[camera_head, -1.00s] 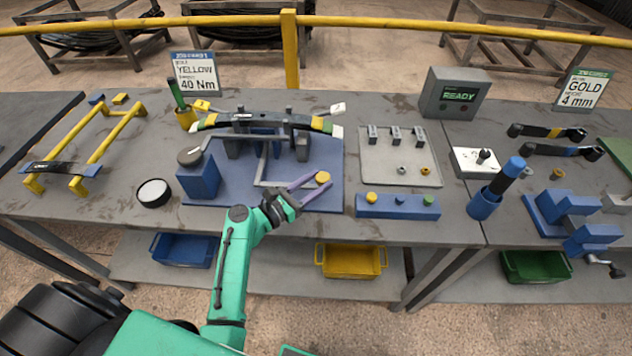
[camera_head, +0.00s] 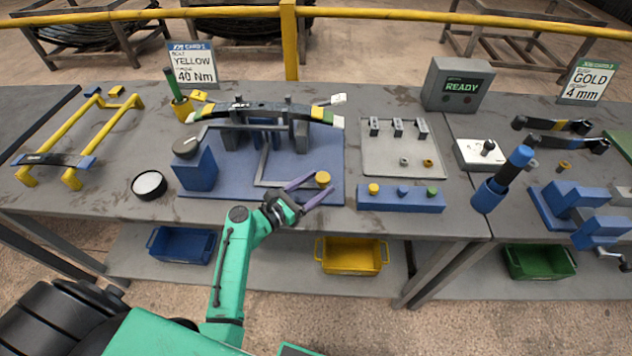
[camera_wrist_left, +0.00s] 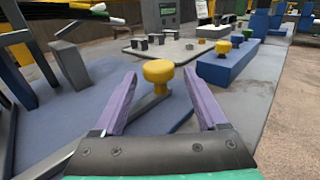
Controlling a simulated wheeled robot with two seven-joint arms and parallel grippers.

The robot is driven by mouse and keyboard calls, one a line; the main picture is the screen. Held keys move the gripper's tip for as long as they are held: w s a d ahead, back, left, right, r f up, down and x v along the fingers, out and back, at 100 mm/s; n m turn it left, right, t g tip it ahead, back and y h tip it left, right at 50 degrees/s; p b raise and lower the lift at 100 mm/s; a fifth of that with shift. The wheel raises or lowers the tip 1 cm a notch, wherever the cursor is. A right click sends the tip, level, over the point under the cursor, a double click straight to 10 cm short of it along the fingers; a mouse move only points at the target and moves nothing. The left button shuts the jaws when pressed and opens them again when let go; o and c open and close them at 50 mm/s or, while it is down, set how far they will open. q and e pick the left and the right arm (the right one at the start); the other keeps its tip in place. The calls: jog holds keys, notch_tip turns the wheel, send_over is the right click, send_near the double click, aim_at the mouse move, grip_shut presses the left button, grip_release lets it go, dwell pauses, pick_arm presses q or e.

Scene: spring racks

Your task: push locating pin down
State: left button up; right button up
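A yellow round-headed knob (camera_head: 323,178) stands at the front right of the blue fixture plate (camera_head: 215,190), by the end of a grey bar. It also shows in the left wrist view (camera_wrist_left: 158,72). I cannot tell for sure whether it is the locating pin. My left gripper (camera_head: 311,190) is open, its purple fingers spread on either side of the knob; in the wrist view (camera_wrist_left: 163,95) gaps show on both sides. A dark-topped knob (camera_head: 186,146) sits on a blue block at the fixture's left. A leaf spring (camera_head: 265,115) lies across the fixture. My right gripper is out of view.
A blue block with coloured pegs (camera_head: 400,200) stands right of the gripper, below a grey plate (camera_head: 385,165) with small parts. A black-rimmed round dish (camera_head: 149,185) is at left. A READY box (camera_head: 458,86) stands behind. Bare table lies in front of the fixture.

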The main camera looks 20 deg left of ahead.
pick_arm(q)
jog(key=shift+w+r, duration=0.1)
jog(key=shift+r, duration=0.05)
jog(key=b+v, duration=0.3)
jog(key=v, duration=1.1)
jog(key=shift+f, duration=0.25)
jog(key=shift+s+a+r, duration=0.15)
jog(key=shift+s, duration=0.15)
